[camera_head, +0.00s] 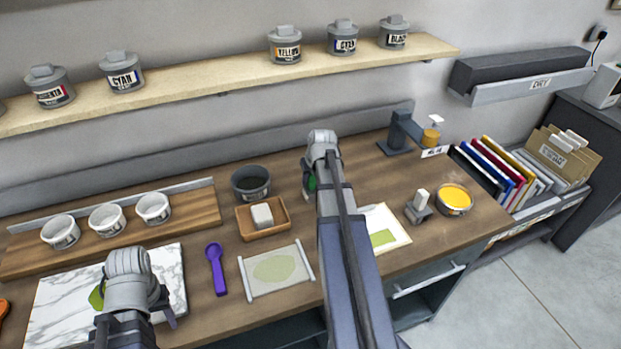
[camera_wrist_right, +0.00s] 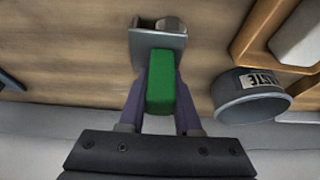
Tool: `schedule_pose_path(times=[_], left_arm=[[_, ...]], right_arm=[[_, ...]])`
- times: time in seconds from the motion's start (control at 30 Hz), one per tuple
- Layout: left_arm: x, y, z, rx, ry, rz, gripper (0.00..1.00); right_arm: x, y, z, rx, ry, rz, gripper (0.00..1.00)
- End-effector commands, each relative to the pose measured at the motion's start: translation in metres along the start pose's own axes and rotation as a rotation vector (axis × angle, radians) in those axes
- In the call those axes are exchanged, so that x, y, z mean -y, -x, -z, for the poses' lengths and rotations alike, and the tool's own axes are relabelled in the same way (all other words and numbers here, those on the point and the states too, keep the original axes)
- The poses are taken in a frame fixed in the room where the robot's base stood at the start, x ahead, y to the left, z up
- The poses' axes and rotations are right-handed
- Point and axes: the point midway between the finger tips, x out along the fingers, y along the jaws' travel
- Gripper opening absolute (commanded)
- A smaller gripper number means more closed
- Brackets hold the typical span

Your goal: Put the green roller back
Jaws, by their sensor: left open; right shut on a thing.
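The green roller (camera_wrist_right: 166,82) has a green handle and a grey metal frame with a pale, rounded end. My right gripper (camera_wrist_right: 160,98) is shut on its handle, with one purple finger on each side. In the head view, a bit of the green roller (camera_head: 310,183) shows beside my right arm, behind the wooden tray; the arm hides the rest. I cannot tell whether the roller touches the bench. A dark grey stand (camera_head: 396,146) is at the back of the bench, right of my right arm. My left gripper (camera_head: 160,308) is open above the marble slab (camera_head: 60,295).
A waste pot (camera_head: 250,183) and a wooden tray (camera_head: 240,222) with a pale block stand left of the roller. An amber bottle (camera_head: 431,136) and a yellow ink pot (camera_head: 454,199) stand to the right.

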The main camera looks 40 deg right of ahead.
Motion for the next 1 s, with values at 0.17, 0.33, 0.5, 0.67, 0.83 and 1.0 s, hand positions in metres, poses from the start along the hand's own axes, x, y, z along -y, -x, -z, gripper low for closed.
schedule_pose_path(times=[0.17,0.33,0.5,0.67,0.83,1.0], left_arm=[[-0.0002,-0.0024,0.0001,0.000,0.000,0.000,0.50],[-0.0002,-0.0024,0.0001,0.000,0.000,0.000,0.50],[-0.0002,-0.0023,0.0001,0.000,0.000,0.000,0.50],[-0.0002,-0.0022,0.0001,0.000,0.000,0.000,0.50],[-0.0001,-0.0012,0.0001,0.000,0.000,0.000,0.50],[0.0006,0.0063,-0.0004,0.000,0.000,0.000,0.50]], right_arm=[[-0.0001,-0.0019,-0.0047,0.014,0.002,-0.001,0.44],[-0.0001,-0.0021,-0.0041,0.013,0.002,-0.001,0.62],[-0.0002,-0.0021,-0.0035,0.012,0.002,-0.001,0.62],[-0.0003,-0.0021,-0.0030,0.011,0.002,-0.001,0.62],[-0.0003,-0.0013,-0.0023,0.010,0.002,-0.001,0.62],[-0.0002,0.0056,0.0009,0.009,0.002,-0.001,0.62]])
